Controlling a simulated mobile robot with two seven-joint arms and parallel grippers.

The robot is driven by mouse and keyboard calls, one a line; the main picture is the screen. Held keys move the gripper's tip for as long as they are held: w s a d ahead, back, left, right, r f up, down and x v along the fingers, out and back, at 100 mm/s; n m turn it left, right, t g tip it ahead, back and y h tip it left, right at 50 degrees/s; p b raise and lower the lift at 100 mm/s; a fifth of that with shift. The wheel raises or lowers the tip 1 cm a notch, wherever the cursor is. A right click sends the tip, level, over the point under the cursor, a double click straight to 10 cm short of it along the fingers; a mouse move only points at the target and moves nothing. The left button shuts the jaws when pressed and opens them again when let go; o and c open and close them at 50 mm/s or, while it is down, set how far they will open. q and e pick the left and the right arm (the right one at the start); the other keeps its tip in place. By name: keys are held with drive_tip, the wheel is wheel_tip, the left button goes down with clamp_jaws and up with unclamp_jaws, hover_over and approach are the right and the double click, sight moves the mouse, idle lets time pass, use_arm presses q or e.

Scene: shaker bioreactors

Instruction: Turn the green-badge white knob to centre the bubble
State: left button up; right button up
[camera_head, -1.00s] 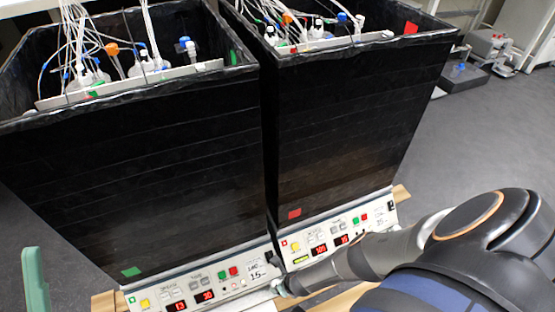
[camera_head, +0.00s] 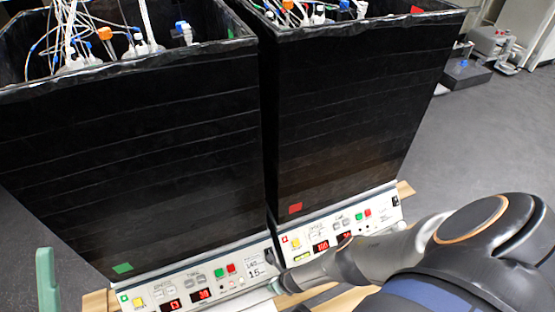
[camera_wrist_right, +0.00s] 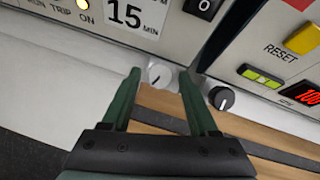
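The white knob (camera_wrist_right: 158,73) sits low on the front of the left, green-badge unit (camera_head: 124,298), beside its "15 MIN" label. My right gripper (camera_wrist_right: 160,78) is open, with one green finger on each side of the white knob. I cannot tell whether the fingers touch it. In the head view the right gripper (camera_head: 276,288) is at the gap between the units, and the knob is hidden. A yellow-green bubble vial (camera_wrist_right: 262,77) is on the neighbouring, red-badge unit; its bubble is too small to place. A pale green piece at the left edge looks like my left gripper (camera_head: 47,282).
A black knob (camera_wrist_right: 222,98) sits close to the right finger, on the red-badge unit. Two tall black-walled boxes (camera_head: 140,160) stand above the panels, with tubes and bottles inside. A wooden board (camera_wrist_right: 160,104) lies below the panels.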

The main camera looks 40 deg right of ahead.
clamp_jaws()
idle(0.3)
drive_tip(key=m, duration=0.1)
drive_tip(key=m+h, duration=0.1)
drive_tip(key=m, duration=0.1)
drive_tip(key=shift+a, duration=0.25)
drive_tip(key=shift+m+h, duration=0.4)
drive_tip(key=shift+m, duration=0.5)
drive_tip(key=shift+o, duration=0.9)
unclamp_jaws()
drive_tip(key=shift+r, duration=0.1)
